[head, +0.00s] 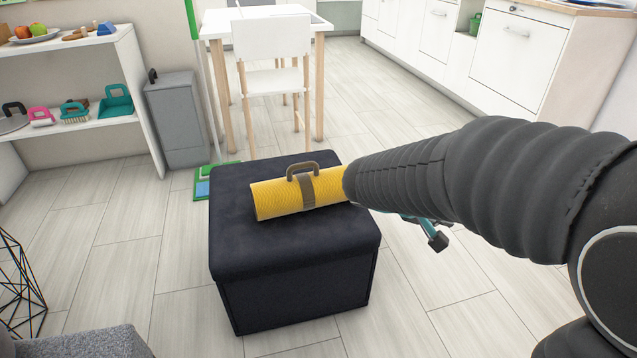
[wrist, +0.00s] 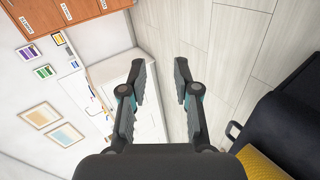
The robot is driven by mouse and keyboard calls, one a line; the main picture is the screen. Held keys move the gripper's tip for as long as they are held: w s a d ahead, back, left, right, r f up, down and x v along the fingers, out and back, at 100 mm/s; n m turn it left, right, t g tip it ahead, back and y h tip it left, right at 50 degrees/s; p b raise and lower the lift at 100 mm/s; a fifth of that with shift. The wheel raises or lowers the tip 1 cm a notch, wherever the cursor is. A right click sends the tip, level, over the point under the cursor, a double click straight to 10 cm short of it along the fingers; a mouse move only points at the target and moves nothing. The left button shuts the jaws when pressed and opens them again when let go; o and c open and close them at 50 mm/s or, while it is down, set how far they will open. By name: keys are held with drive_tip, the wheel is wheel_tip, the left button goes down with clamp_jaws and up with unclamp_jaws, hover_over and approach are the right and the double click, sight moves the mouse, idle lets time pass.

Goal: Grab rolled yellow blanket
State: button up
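The rolled yellow blanket (head: 278,199) lies on top of a dark ottoman (head: 290,235) in the head view. It has a brown strap with a handle (head: 302,168) standing up on top. My arm covers its right end. In the wrist view the blanket (wrist: 260,163) shows at the lower right corner, with its handle (wrist: 232,131) beside it on the dark ottoman (wrist: 292,125). My gripper (wrist: 160,75) is open, with nothing between its fingers. It points past the blanket, to the side of it. In the head view my gripper is mostly hidden behind my arm.
A white table and chair (head: 272,60) stand behind the ottoman. A grey bin (head: 180,120) and a white shelf (head: 75,90) with brushes are at left. White kitchen cabinets (head: 455,50) are at back right. A grey seat (head: 80,342) is front left. Floor around the ottoman is mostly clear.

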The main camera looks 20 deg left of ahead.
drive_tip(key=w+a+f+n+t, duration=0.25)
drive_tip(key=w+a, duration=0.25)
drive_tip(key=a, duration=0.4)
drive_tip(key=n+t+y, duration=0.7)
drive_tip(key=t, duration=0.4)
approach(302, 168)
drive_tip(key=shift+g, duration=0.25)
drive_tip(key=w, duration=0.3)
drive_tip(key=w+d+r+p, duration=0.1)
drive_tip(key=w, duration=0.7)
drive_tip(key=shift+d+r+p, duration=0.25)
drive_tip(key=shift+r+p, duration=0.1)
drive_tip(key=shift+r, duration=0.05)
drive_tip(key=shift+s, duration=0.1)
clamp_jaws()
